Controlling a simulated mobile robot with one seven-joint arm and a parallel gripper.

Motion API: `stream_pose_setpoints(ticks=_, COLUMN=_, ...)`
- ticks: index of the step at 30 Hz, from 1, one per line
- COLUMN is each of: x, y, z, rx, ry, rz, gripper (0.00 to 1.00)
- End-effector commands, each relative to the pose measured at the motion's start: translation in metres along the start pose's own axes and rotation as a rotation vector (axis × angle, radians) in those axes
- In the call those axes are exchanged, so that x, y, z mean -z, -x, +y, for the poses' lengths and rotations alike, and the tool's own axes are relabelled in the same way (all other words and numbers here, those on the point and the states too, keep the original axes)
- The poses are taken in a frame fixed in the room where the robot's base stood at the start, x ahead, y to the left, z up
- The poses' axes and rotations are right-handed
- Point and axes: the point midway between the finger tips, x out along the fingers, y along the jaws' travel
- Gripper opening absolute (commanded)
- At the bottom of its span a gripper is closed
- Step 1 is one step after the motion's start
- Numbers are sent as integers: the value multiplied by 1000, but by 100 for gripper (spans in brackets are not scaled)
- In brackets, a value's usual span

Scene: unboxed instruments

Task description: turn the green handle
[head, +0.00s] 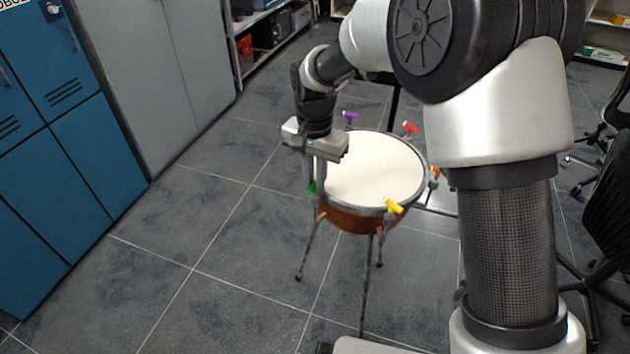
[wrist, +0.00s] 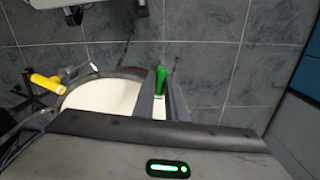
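A round drum with a cream top (head: 372,165) and brown shell stands on thin legs on the floor. The green handle (head: 311,188) is at the left of its rim. My gripper (head: 315,186) points down over that side of the drum. In the wrist view, the green handle (wrist: 160,79) lies between the two fingertips (wrist: 161,88). The fingers are close together and appear shut on it, though the contact itself is hard to see.
Other handles on the rim are purple (head: 349,115), red (head: 410,127), orange (head: 435,172) and yellow (head: 394,206). Blue lockers (head: 60,150) and grey cabinets (head: 160,70) stand left. Black chairs (head: 610,215) are right. The tiled floor (head: 210,230) left of the drum is clear.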

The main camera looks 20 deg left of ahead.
Motion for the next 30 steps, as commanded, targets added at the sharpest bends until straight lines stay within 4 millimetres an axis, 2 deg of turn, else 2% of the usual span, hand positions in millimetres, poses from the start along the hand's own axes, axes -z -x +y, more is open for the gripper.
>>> stream_pose_setpoints(ticks=8, x=0, y=1, z=0, rx=-1, ry=39, rz=0, gripper=0)
stream_pose_setpoints(ticks=14, x=0, y=2, z=0, rx=-1, ry=146, rz=0, gripper=0)
stream_pose_setpoints(ticks=30, x=1, y=3, z=1, rx=0, ry=641, rz=-1, gripper=0)
